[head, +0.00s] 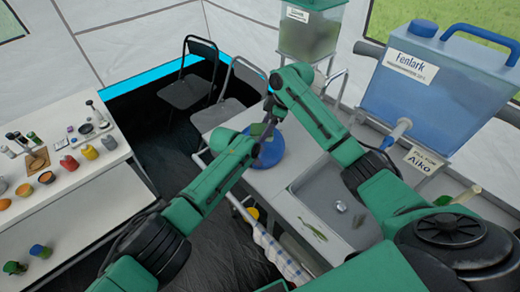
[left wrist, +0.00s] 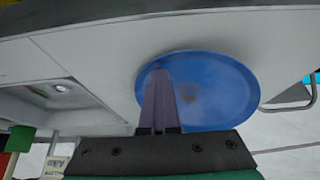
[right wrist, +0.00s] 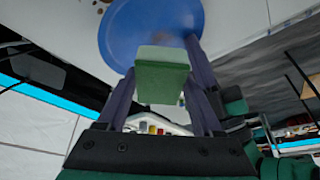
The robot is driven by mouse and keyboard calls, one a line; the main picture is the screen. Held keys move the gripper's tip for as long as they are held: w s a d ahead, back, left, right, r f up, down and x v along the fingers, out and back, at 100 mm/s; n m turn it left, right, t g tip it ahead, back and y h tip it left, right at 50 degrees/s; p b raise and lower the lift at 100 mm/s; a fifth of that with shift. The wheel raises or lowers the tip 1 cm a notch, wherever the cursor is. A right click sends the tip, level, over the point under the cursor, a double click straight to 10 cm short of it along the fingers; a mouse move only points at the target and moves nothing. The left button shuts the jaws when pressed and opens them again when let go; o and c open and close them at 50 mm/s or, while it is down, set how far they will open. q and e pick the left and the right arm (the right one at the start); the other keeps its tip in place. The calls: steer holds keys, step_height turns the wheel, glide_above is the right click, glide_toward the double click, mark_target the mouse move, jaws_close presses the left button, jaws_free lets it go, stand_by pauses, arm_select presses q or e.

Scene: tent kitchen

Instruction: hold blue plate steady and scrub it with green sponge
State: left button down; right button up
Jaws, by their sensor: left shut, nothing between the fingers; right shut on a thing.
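The blue plate (head: 270,155) lies on the white counter left of the sink, partly hidden by my arms. In the left wrist view, the plate (left wrist: 228,85) shows a brownish smudge near its middle. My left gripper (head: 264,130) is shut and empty. In the left wrist view, its fingertips (left wrist: 160,72) overlap the plate; contact is unclear. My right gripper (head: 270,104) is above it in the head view. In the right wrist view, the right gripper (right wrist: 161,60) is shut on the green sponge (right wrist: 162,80). The sponge overlaps the plate (right wrist: 140,25); I cannot tell whether they touch.
The sink (head: 338,200) is right of the plate, with a green leafy thing (head: 312,228) at its front. A large blue water container (head: 420,85) stands behind. Chairs (head: 190,80) stand at the back. A side table (head: 85,190) at left holds several small items.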

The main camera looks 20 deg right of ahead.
steer(key=shift+s+a, duration=0.1)
steer(key=shift+a, duration=0.05)
steer(key=shift+f, duration=2.8)
steer(key=shift+f, duration=0.45)
